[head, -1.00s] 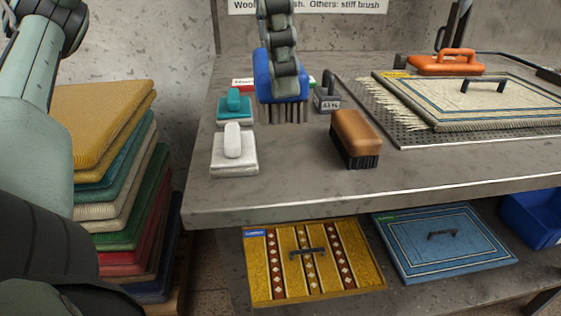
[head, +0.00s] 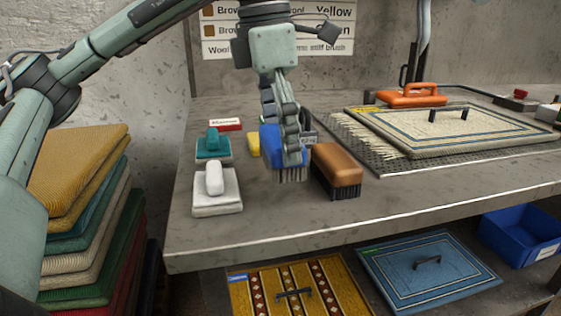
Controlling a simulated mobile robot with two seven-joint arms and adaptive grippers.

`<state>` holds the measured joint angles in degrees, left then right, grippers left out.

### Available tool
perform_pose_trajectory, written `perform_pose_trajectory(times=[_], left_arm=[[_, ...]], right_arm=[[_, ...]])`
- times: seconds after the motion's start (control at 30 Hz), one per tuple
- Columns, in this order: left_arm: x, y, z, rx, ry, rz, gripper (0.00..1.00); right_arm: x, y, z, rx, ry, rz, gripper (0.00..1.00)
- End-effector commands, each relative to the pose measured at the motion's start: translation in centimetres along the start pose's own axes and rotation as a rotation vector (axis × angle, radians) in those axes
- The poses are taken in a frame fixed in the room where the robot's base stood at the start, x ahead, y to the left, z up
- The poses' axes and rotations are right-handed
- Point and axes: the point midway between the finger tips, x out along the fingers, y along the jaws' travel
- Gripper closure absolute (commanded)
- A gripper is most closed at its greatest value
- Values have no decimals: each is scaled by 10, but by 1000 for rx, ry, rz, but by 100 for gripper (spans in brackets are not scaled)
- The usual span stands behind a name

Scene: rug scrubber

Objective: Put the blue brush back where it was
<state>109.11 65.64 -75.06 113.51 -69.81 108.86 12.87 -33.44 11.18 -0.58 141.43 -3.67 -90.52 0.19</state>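The blue brush (head: 268,146) is upright with dark bristles pointing down, over the left part of the table (head: 225,247). My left gripper (head: 291,150) reaches down from above and is shut on it, hiding its right part. Its bristles are at or just above the table top; I cannot tell if they touch. The brown brush (head: 338,165) stands close to its right, bristles down. My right gripper is not in view.
White (head: 216,192) and teal (head: 211,146) handled blocks stand left of the brush. A yellow item (head: 253,143) and a grey weight (head: 309,128) are partly hidden behind it. A cream rug (head: 450,130) and orange brush (head: 415,94) lie right. The front table strip is clear.

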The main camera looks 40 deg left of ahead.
Motion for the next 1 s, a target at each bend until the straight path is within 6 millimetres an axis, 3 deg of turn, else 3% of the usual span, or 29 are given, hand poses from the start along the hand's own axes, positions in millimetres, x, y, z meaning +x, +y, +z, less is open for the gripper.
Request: perform_pose_trajectory(times=[0.3, 1.0], left_arm=[[38, 1, -5, -1, -1, -1, 40], [42, 0, -5, 0, -2, -2, 40]], right_arm=[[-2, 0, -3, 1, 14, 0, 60], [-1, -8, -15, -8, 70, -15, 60]])
